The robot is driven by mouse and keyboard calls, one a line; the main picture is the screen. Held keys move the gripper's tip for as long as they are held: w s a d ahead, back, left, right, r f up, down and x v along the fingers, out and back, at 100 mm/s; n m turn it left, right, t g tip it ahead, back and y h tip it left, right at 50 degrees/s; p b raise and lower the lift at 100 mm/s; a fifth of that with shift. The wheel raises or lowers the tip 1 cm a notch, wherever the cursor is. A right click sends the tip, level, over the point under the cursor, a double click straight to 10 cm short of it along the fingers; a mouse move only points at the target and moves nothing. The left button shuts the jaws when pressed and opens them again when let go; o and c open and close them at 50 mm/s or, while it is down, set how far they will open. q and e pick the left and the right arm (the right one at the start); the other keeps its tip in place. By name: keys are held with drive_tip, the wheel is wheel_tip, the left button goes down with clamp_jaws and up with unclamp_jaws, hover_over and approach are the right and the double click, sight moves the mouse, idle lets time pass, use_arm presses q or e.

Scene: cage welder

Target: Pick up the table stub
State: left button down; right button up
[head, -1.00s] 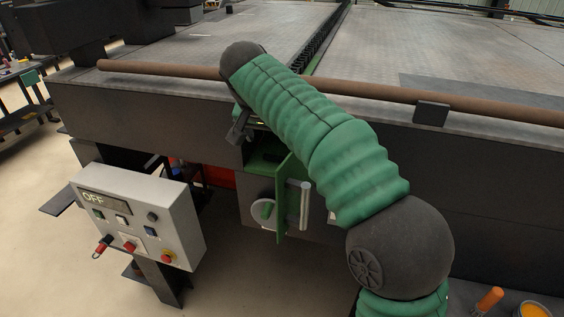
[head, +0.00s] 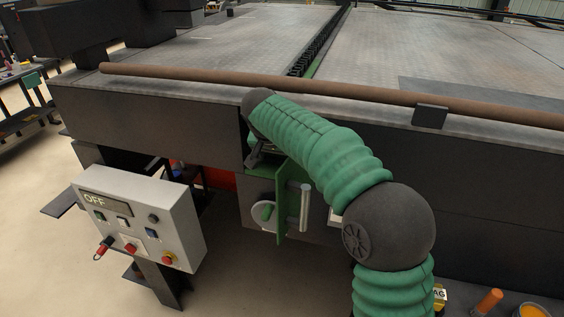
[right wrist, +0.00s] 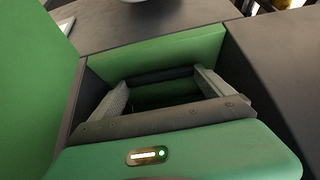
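My right gripper (head: 262,152) is at the green-lined opening in the front side of the big table, below its edge. My dark wrist and green sleeve hide much of it in the head view. In the right wrist view my right gripper (right wrist: 161,80) is open, its two grey fingers apart and pointing into the green recess (right wrist: 165,50). A dark horizontal bar (right wrist: 158,75) lies across the recess near the fingertips. I cannot tell whether it is the table stub or whether the fingers touch it. No other clear stub shows. My left gripper is not in view.
An open green door (head: 283,205) with an upright metal handle (head: 304,207) stands beside the opening. A grey control box (head: 140,215) reading OFF is at the left. A brown pipe (head: 190,74) runs along the edge of the table (head: 130,125).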

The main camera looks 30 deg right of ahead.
drive_tip(key=c, duration=0.9)
